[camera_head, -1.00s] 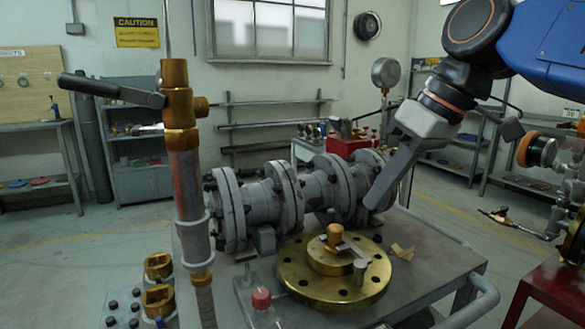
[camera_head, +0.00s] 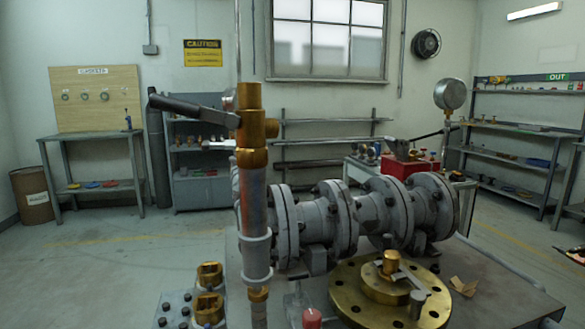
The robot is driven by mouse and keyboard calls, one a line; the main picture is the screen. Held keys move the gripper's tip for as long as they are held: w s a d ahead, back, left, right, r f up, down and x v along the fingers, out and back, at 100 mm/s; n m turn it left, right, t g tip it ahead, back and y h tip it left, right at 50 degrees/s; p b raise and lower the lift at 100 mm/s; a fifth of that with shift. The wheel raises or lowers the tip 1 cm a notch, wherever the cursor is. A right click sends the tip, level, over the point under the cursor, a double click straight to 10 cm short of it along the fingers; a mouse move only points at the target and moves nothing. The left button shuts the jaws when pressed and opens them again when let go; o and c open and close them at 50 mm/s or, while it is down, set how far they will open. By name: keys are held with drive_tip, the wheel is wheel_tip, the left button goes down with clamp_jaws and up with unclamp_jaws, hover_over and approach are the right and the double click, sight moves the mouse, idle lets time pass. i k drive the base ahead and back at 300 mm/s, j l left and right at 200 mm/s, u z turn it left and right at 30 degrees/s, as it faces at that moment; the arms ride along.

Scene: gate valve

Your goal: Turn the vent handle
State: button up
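A black lever handle (camera_head: 192,108), which looks like the vent handle, sticks out to the left from a brass valve body (camera_head: 251,130). The lever is close to level, its free end slightly higher. The valve sits on top of an upright grey pipe (camera_head: 255,205) in the left middle of the view. Nothing touches the handle. My gripper is not in view.
Grey flanged pipework (camera_head: 325,222) lies behind and right of the upright pipe. A round brass flange (camera_head: 345,300) rests on the grey bench (camera_head: 500,275). A red-topped knob (camera_head: 312,318) and brass fittings (camera_head: 209,308) stand in front. Space left of the handle looks clear.

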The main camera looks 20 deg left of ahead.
sight(206, 146)
drive_tip(key=k+j+u, duration=0.85)
drive_tip(key=u, duration=0.15)
drive_tip(key=i+l, duration=0.35)
drive_tip(key=l, duration=0.1)
